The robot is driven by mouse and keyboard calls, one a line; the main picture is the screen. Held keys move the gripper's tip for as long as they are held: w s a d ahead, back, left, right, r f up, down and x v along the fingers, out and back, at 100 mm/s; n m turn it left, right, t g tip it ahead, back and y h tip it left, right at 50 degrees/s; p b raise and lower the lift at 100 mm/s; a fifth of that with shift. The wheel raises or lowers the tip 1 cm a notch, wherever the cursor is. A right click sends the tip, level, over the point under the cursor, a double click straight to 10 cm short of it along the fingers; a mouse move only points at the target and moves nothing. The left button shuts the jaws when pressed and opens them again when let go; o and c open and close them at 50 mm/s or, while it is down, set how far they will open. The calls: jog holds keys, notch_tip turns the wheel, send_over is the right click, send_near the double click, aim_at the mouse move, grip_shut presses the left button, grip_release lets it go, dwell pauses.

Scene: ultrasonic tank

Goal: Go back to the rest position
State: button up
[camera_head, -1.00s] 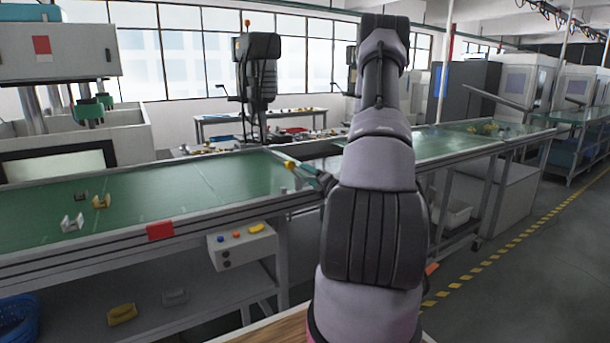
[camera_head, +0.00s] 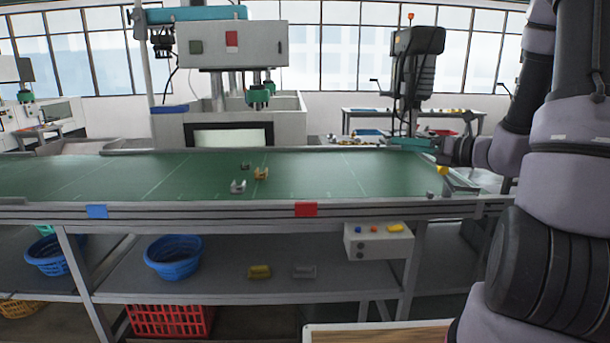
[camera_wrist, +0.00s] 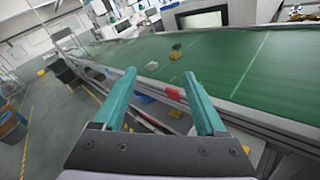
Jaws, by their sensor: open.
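My gripper shows in the wrist view (camera_wrist: 160,100), its two teal fingers apart with nothing between them. In the head view my gripper (camera_head: 408,143) is at the right, at the end of my folded arm, its teal fingers pointing left above the far right part of the green table (camera_head: 330,180). From this view I cannot tell its height over the table. No held part shows in either view.
A silver part (camera_head: 238,187), a yellow-brown part (camera_head: 261,174) and a small dark part (camera_head: 245,166) lie on the table. A control box (camera_head: 378,242) hangs under its front edge. A blue basket (camera_head: 173,257) and a red crate (camera_head: 171,320) stand below. A machine (camera_head: 232,46) stands behind.

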jog(key=s+a+r+n+g+h, duration=0.2)
jog(key=s+a+n+g, duration=0.25)
jog(key=s+n, duration=0.35)
jog(key=s+a+r+n+g+h, duration=0.1)
jog(key=s+a+r+n+g, duration=0.1)
jog(key=s+a+n+g, duration=0.4)
jog(key=s+d+r+n+t+h, duration=0.6)
jog(key=s+d+r+n+h, duration=0.1)
jog(key=n, duration=0.6)
jog(key=shift+d+r+h, duration=0.2)
jog(key=shift+d+h, duration=0.1)
jog(key=shift+d, duration=0.2)
